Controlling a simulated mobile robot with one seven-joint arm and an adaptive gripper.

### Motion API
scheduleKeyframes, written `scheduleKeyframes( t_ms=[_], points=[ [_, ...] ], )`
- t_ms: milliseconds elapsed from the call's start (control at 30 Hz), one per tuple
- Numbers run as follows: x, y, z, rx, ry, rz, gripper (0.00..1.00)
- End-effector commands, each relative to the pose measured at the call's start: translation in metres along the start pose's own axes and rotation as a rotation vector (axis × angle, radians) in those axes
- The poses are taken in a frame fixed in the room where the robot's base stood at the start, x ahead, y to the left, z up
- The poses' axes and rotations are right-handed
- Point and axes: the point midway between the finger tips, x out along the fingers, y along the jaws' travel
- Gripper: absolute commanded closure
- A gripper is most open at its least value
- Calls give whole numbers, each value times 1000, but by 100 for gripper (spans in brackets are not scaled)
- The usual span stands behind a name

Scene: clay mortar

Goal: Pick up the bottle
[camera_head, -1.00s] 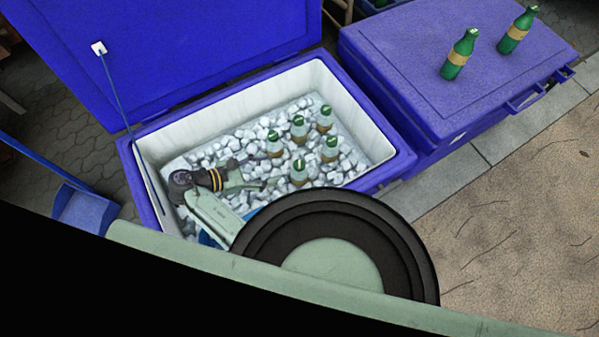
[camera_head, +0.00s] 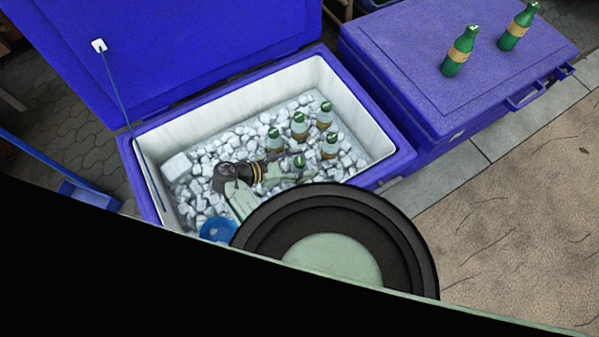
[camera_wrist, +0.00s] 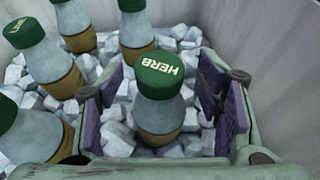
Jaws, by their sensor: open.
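A bottle with a green cap marked HERB (camera_wrist: 158,97) stands upright between the two fingers of my gripper (camera_wrist: 163,105) in the wrist view. The purple-padded fingers are open, with a visible gap on each side of the bottle. In the head view my gripper (camera_head: 284,168) is low inside the cooler, and the green cap of this bottle (camera_head: 300,160) shows at its fingertips. Most of the bottle's body is hidden there by the gripper.
Several other bottles (camera_head: 299,127) stand close by in the ice (camera_head: 195,165) of the open blue cooler (camera_head: 400,165). White inner walls surround them. A closed blue cooler (camera_head: 400,60) at the right carries two green bottles (camera_head: 459,52).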

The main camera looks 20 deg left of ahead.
Motion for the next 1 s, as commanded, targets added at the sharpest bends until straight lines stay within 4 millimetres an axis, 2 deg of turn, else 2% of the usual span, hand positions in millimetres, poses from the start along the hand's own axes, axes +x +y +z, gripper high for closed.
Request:
scheduleKeyframes(
  t_ms=[167, 1000],
  points=[
    [0, 0, 0, 0, 0, 0, 41],
    [0, 0, 0, 1, 1, 1, 97]
  ],
)
